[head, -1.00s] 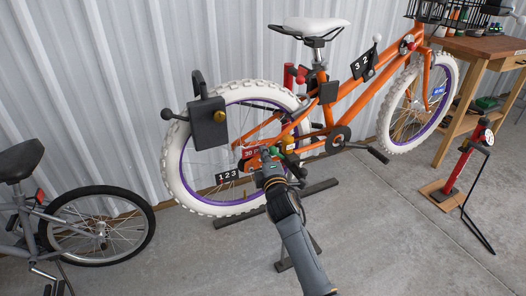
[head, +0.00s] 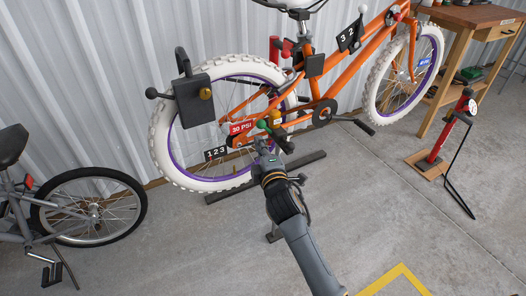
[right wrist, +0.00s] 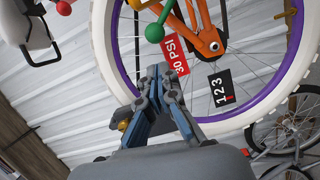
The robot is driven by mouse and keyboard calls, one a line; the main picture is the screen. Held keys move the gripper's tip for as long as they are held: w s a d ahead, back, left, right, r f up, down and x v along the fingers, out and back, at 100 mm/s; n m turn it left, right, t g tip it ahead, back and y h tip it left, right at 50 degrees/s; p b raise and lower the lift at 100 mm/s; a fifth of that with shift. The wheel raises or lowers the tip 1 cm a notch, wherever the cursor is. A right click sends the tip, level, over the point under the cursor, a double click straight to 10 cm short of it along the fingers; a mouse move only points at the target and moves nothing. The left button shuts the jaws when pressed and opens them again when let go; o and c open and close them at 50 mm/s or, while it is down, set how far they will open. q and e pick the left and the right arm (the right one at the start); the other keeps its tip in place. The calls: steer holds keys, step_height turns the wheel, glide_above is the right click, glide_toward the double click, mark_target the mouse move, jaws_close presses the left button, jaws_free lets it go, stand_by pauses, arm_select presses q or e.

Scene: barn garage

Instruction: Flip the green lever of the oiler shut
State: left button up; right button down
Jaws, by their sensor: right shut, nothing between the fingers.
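The green lever's round green knob (head: 262,124) is beside the orange bike's rear hub, next to a yellow part (head: 275,116). In the right wrist view the green knob (right wrist: 154,33) hangs on a short green stem at the top. The oiler's body is too small and partly cut off to make out clearly. My right gripper (head: 262,145) is shut and empty, just below the knob and apart from it. In the right wrist view its closed fingertips (right wrist: 165,72) point toward the wheel, below the knob. My left gripper is not in view.
A red "30 PSI" tag (head: 241,128) and a black "123" tag (head: 215,153) are close by at the rear wheel (head: 165,165). A black lock box (head: 195,102) is at the upper left. A grey bike (head: 95,222) stands left.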

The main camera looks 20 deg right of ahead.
steer(key=shift+s, duration=1.8)
